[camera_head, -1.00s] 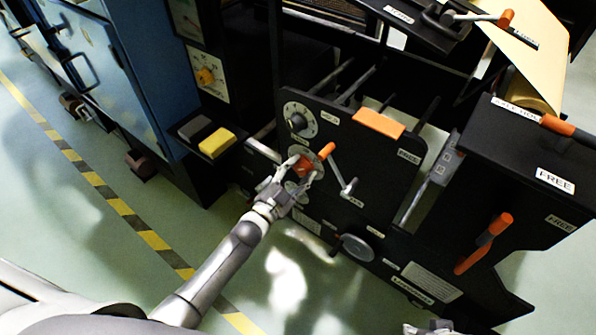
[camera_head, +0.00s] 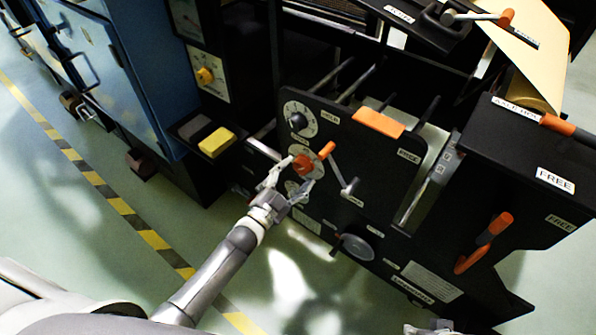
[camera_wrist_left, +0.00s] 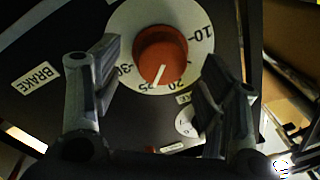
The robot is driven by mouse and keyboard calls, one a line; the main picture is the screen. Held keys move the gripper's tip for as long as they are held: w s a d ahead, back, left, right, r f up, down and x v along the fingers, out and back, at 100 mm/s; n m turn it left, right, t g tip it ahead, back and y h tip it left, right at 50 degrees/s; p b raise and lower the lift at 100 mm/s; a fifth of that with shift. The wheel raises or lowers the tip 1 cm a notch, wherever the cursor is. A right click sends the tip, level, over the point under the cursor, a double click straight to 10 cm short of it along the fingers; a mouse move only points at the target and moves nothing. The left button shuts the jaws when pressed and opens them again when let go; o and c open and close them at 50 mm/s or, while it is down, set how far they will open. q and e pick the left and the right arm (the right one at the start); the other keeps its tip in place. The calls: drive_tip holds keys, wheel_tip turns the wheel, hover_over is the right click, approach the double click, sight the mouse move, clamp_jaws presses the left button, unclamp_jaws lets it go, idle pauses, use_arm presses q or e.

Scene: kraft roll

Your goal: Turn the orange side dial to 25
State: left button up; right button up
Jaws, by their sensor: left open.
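The orange dial (camera_head: 302,163) sits on a pale round scale on the black side panel. In the left wrist view the dial (camera_wrist_left: 160,55) shows a white pointer line aimed down, close to the 25 mark, with 20 and 30 on either side. My left gripper (camera_head: 292,182) is open in front of the dial. In the left wrist view its two fingers stand apart, one on each side of the dial and clear of it. A small grey part at the bottom edge of the head view may be my right gripper (camera_head: 432,328); its fingers cannot be made out.
An orange-tipped lever (camera_head: 337,168) stands close to the right of the dial. A black-knobbed dial (camera_head: 298,120) is above it, and a grey round disc (camera_head: 357,247) is lower right. A yellow block (camera_head: 216,142) lies at left. The floor in front is open.

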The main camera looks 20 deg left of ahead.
use_arm(q)
drive_tip(key=v, duration=1)
drive_tip(key=shift+f, duration=0.1)
